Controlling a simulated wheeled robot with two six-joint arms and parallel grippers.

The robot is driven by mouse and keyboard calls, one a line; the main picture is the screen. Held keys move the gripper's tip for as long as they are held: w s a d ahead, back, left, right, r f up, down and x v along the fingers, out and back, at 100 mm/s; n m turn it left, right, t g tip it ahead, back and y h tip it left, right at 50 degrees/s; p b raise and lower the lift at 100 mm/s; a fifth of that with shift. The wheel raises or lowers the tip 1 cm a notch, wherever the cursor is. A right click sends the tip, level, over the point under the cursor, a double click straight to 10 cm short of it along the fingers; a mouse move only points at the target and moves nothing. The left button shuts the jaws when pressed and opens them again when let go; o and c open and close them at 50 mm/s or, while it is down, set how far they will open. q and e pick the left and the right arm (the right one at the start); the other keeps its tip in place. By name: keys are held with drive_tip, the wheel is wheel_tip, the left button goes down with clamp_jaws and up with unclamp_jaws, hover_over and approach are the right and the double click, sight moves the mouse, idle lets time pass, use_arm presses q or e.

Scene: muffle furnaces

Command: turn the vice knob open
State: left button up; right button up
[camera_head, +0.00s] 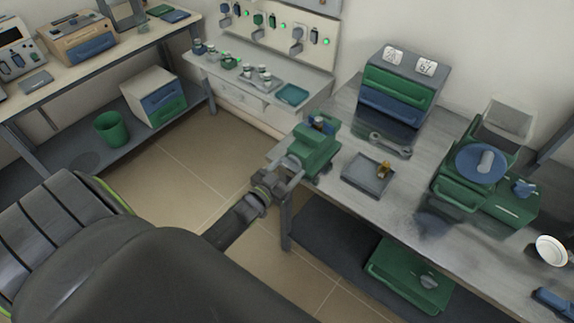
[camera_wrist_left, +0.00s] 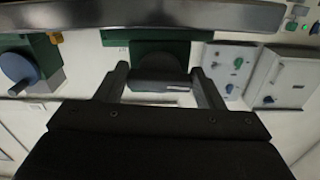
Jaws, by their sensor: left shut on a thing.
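The green vice (camera_head: 314,148) is mounted at the left end of the grey workbench (camera_head: 350,122), with a blue part on top. My left gripper (camera_head: 279,173) comes in from the left at the vice's near-left side. In the left wrist view the gripper (camera_wrist_left: 160,88) has its two fingers on either side of the dark vice knob (camera_wrist_left: 160,80), and it is shut on it. The green vice body (camera_wrist_left: 158,47) shows just behind the knob. The knob is mostly hidden by the gripper in the head view. My right gripper is not in view.
A wrench (camera_head: 390,145) and a grey tray (camera_head: 369,175) with a small brass-coloured piece lie right of the vice. A green-and-blue drawer unit (camera_head: 398,93) stands behind. A green machine (camera_head: 487,180) stands farther right. Open floor (camera_head: 200,160) lies left of the bench.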

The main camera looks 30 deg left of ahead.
use_arm(q)
drive_tip(key=n+p, duration=0.1)
drive_tip(key=n, duration=0.3)
drive_tip(key=n+p, duration=0.1)
drive_tip(key=n, duration=0.3)
drive_tip(key=n+p, duration=0.2)
drive_tip(key=n, duration=0.2)
drive_tip(key=shift+s+d+n, duration=0.1)
drive_tip(key=shift+d+n, duration=0.2)
idle(0.4)
drive_tip(key=o, duration=0.8)
drive_tip(key=shift+r, duration=0.1)
drive_tip(key=shift+o, duration=0.9)
drive_tip(key=shift+s+d+r, duration=0.1)
drive_tip(key=shift+f, duration=0.2)
